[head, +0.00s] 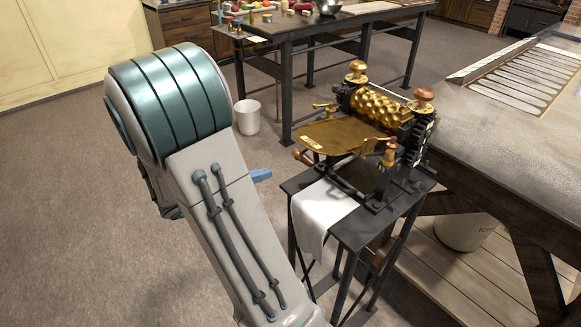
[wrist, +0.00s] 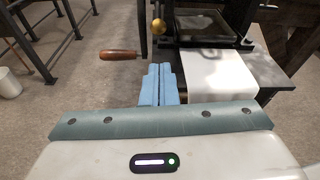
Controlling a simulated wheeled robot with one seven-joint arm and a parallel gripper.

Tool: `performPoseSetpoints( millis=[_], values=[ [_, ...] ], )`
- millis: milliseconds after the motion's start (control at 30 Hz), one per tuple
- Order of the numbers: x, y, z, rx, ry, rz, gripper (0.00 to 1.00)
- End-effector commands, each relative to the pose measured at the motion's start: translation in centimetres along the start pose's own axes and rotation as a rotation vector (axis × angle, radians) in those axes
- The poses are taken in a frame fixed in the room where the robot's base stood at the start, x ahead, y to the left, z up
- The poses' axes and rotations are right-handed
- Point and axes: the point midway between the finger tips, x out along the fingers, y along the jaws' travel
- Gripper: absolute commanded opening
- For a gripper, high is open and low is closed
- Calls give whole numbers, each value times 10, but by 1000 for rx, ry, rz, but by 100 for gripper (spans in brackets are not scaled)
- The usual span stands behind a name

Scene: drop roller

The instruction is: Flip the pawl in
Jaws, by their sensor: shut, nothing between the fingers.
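The brass drop roller machine (head: 375,108) stands on a small dark stand, with an embossed brass roller and a flat brass plate in front. Dark gear teeth (head: 418,132) show at its right end. A small brass lever (head: 325,106) sticks out at its left. I cannot tell surely which part is the pawl. My gripper (head: 261,175) is left of the stand, apart from the machine. In the wrist view its blue fingers (wrist: 158,85) are shut and empty. A wooden crank handle (wrist: 120,55) and a brass ball (wrist: 158,26) lie just beyond the fingertips.
The stand (head: 385,210) carries a white cloth (head: 322,212) hanging over its front. A large worktable (head: 500,125) stands close on the right. A dark table (head: 310,32) and a white bucket (head: 247,116) are behind. The floor at left is clear.

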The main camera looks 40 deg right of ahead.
Motion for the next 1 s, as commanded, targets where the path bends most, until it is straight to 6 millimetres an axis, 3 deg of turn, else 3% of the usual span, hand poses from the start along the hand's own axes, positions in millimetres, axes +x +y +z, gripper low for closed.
performPoseSetpoints(
  millis=[167,633,1000],
  values=[
    [11,-1,0,2,0,-4,0],
    [88,-1,0,1,2,-4,0],
    [100,0,0,2,3,0,0]
  ],
)
